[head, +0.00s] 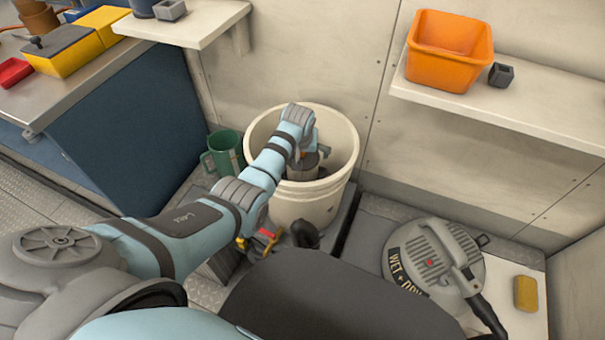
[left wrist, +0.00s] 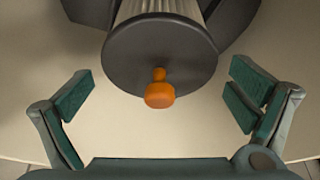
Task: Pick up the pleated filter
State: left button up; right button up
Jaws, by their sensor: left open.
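The pleated filter stands inside the cream drum (head: 310,208). In the left wrist view its dark round end cap (left wrist: 130,60) faces the camera, with an orange knob (left wrist: 160,92) on it and pale pleats (left wrist: 180,7) behind. In the head view only a grey part of the filter (head: 303,173) shows; my arm hides some of it. My left gripper (head: 306,150) reaches down into the drum over the filter. In the left wrist view its fingers (left wrist: 160,88) are spread wide on either side of the knob, apart from it and empty. My right gripper is not in view.
A grey vacuum lid (head: 410,250) marked "WET + DRY" lies right of the drum, near a yellow sponge (head: 525,293). A green mug (head: 222,153) stands left of the drum. An orange bin (head: 448,55) sits on the right shelf (head: 490,108). The drum's wall surrounds my gripper.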

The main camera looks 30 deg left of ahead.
pick_arm(q)
jog(key=shift+r, duration=0.1)
jog(key=c, duration=1.5)
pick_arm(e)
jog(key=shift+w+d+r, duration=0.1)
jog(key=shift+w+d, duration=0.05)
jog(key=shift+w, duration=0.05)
pick_arm(q)
jog(key=shift+c, duration=0.2)
